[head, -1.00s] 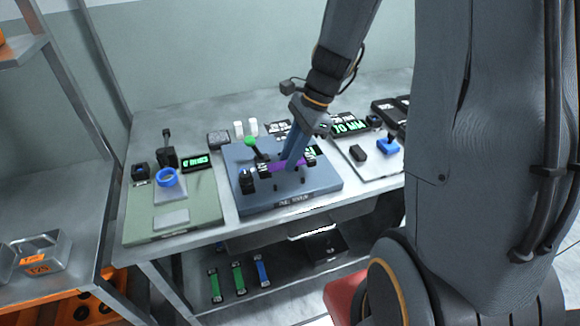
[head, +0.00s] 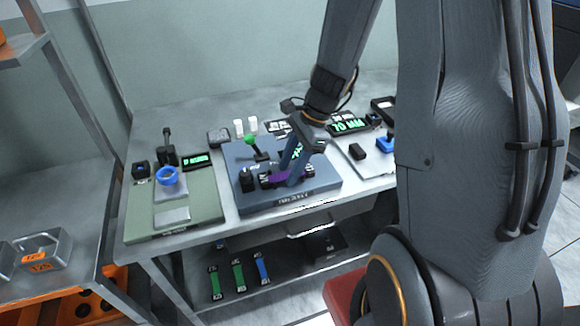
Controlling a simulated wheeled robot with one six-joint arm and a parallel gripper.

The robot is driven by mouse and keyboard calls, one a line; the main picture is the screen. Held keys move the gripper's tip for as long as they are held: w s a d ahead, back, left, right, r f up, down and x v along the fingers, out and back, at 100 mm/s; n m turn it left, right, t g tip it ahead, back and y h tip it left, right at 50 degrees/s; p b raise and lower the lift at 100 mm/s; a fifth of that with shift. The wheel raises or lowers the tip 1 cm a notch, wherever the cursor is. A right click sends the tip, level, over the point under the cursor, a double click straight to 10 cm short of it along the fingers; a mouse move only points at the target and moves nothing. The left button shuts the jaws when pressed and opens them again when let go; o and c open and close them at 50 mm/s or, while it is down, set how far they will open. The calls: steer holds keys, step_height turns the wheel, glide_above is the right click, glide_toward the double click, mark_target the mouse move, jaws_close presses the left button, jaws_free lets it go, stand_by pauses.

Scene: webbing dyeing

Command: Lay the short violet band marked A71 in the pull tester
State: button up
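The pull tester (head: 240,195) is a blue-grey block on the bench, with a green-knobbed lever (head: 250,140) and a dark post at its left. The short violet band (head: 277,181) lies low across its top, its dark ends near the fixtures; I cannot read its mark or tell how fully the ends are seated. My gripper (head: 289,176) points down over the band. Its two fingers show apart, one on the far side and one on the near side of the band, partly hiding its middle. It looks open.
A pale station with a blue part (head: 384,145) stands at right. Green and blue bands (head: 238,276) lie on the lower shelf. My arm hides part of the right side.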

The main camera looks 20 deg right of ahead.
steer(key=b+v, duration=0.2)
steer(key=v, duration=0.9)
steer(key=s+a+f+n+h, duration=0.2)
steer(key=s+n, duration=0.2)
steer(key=n, duration=0.5)
steer(key=s+a+f+n+t+h, duration=0.1)
steer(key=s+a+f+n+h, duration=0.1)
steer(key=s+n, duration=0.3)
steer(key=n, duration=0.4)
steer(key=shift+s, duration=0.15)
steer(key=shift+a+f, duration=0.1)
steer(key=shift+f, duration=0.05)
steer(key=shift+c, duration=1.1)
